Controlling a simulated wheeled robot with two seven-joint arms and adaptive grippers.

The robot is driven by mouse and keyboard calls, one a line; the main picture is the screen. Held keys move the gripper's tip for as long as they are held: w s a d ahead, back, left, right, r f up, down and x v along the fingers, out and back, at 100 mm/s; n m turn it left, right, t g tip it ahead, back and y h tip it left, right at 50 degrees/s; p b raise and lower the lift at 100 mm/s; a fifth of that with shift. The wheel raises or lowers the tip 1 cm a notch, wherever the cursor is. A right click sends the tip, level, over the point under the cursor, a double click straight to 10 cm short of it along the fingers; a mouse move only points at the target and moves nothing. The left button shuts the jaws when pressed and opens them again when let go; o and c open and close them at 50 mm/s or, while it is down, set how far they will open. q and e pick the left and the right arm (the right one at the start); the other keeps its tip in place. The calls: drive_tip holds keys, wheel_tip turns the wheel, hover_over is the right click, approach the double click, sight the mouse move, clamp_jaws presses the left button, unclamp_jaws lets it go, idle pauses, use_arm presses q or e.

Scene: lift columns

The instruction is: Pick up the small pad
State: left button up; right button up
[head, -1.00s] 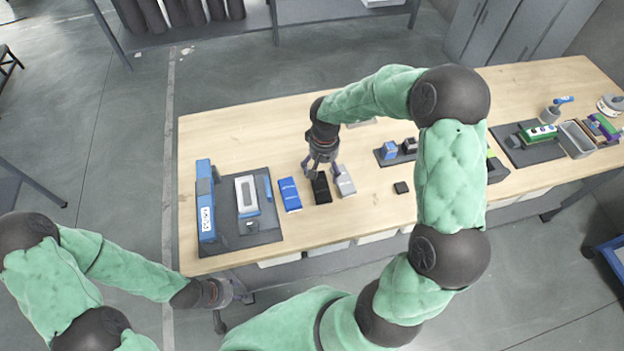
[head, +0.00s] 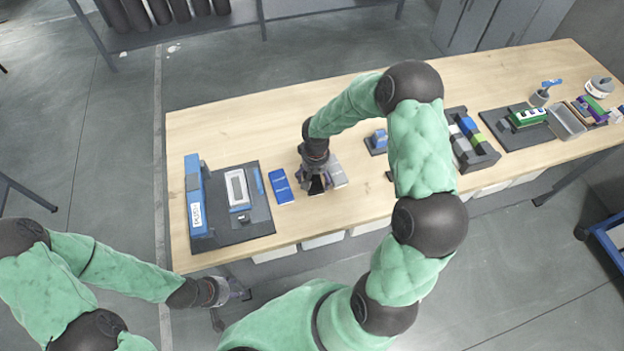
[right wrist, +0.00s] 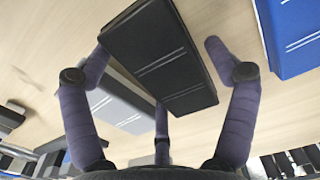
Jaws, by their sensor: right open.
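A small dark square pad (head: 389,176) lies on the table right of the boxes, partly hidden behind my right arm in the head view. A black box (right wrist: 160,55) with pale stripes lies between the spread fingers of my right gripper (right wrist: 157,48). In the head view my right gripper (head: 316,184) is low over this box and largely covers it. It is open; I cannot tell whether a finger touches the box. My left gripper (head: 236,291) hangs in front of the table's left front edge, too small to read its fingers.
A blue box (head: 280,187) lies left of the black one and a grey box (head: 338,172) right of it, both close. A dark mat (head: 259,226) with a blue block and a white device is further left. A tray of coloured blocks (head: 483,155) stands right of my arm.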

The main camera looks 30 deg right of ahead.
drive_tip(key=c, duration=1)
drive_tip(key=shift+o, duration=0.2)
drive_tip(key=shift+r, duration=0.1)
